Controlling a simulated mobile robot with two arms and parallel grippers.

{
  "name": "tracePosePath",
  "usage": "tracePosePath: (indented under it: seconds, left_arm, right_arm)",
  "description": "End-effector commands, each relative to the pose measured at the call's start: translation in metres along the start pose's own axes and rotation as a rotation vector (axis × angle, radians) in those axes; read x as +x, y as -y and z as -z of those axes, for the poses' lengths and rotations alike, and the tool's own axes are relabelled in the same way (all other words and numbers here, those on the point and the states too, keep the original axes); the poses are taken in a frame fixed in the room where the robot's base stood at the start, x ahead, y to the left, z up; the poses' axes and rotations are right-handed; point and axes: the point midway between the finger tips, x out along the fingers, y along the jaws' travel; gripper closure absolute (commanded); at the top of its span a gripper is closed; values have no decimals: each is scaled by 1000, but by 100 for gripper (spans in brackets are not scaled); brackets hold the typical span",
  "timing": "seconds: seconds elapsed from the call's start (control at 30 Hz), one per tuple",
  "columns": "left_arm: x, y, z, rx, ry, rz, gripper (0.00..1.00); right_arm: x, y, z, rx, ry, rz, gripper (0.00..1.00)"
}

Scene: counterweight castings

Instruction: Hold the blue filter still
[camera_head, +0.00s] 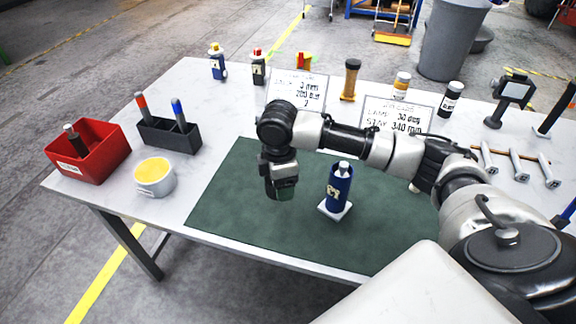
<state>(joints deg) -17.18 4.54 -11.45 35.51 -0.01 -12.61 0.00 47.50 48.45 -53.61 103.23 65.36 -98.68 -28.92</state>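The blue filter (340,187) stands upright on a small white square plate (328,212) on the green mat (235,205). It has a pale label on its front and a light-coloured top. My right arm reaches in from the right, passing behind the filter. My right gripper (280,192) points down over the mat, to the left of the filter and apart from it. Its fingertips are small and dark, so I cannot tell whether they are open or shut. My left gripper is not in view.
A yellow-and-white bowl (154,178), a red bin (88,154) and a black holder (168,135) with two marker-like items stand at left. Two signs (297,92) (398,116), small bottles and a brown post (350,80) stand behind. The mat's left part is clear.

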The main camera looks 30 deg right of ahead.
Motion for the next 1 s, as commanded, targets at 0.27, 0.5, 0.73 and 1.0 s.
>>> tracePosePath:
  seconds: [0.27,0.5,0.73,1.0]
  left_arm:
    - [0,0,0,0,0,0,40]
    - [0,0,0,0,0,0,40]
    - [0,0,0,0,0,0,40]
    - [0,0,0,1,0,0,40]
  right_arm:
    - [-9,53,24,550,0,-1,57]
    - [-18,92,35,995,-11,-11,57]
    - [-24,112,38,1235,-21,-16,57]
    - [-24,114,38,1281,-23,-16,57]
